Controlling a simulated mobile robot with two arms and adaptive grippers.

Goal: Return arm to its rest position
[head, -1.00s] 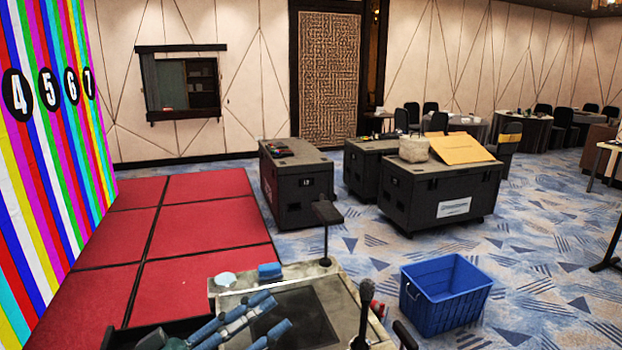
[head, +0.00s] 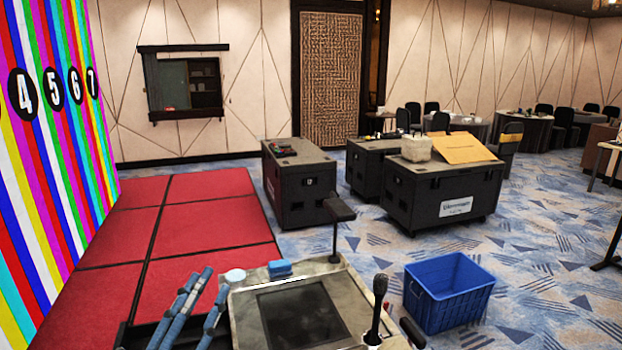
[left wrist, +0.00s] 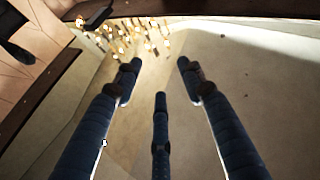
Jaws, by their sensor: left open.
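My left gripper (head: 202,292) is at the bottom of the head view, left of the cart. Its blue-grey fingers point up and away, spread apart, with nothing between them. In the left wrist view the gripper (left wrist: 157,75) shows three dark blue fingers, open and empty, with a pale surface and a cluster of small bright lights beyond. Most of my left arm is out of the picture. My right gripper does not show in either view.
A cart top with a dark panel (head: 301,315) is close in front, carrying a blue block (head: 280,269) and a white round item (head: 235,276). A blue crate (head: 448,292) stands on the carpet at right. Black cases (head: 300,186) stand beyond. Red floor panels (head: 205,223) lie left.

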